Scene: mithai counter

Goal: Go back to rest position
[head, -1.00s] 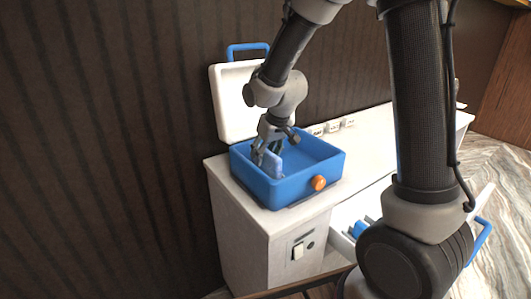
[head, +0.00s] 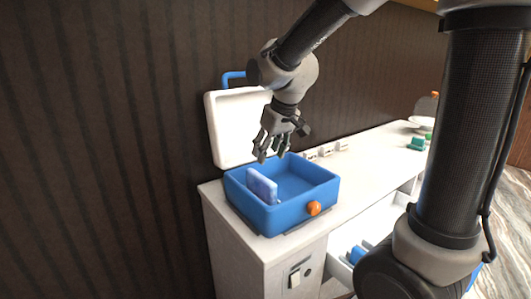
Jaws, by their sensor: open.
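My gripper (head: 270,158) is open and empty in the head view. It hangs above the back part of a blue open box (head: 290,218), pointing down. A pale blue block (head: 262,186) stands upright inside the box near its left side, below and apart from my fingers. The box's white lid (head: 232,130) with a blue handle is swung up at the back. An orange knob (head: 314,208) sits on the box's front.
The box stands on the left end of a white counter (head: 375,165). An open drawer (head: 340,272) with blue items is below. Green items (head: 417,144) and a white dish (head: 421,123) stand farther right. A dark ribbed wall (head: 100,150) is close behind.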

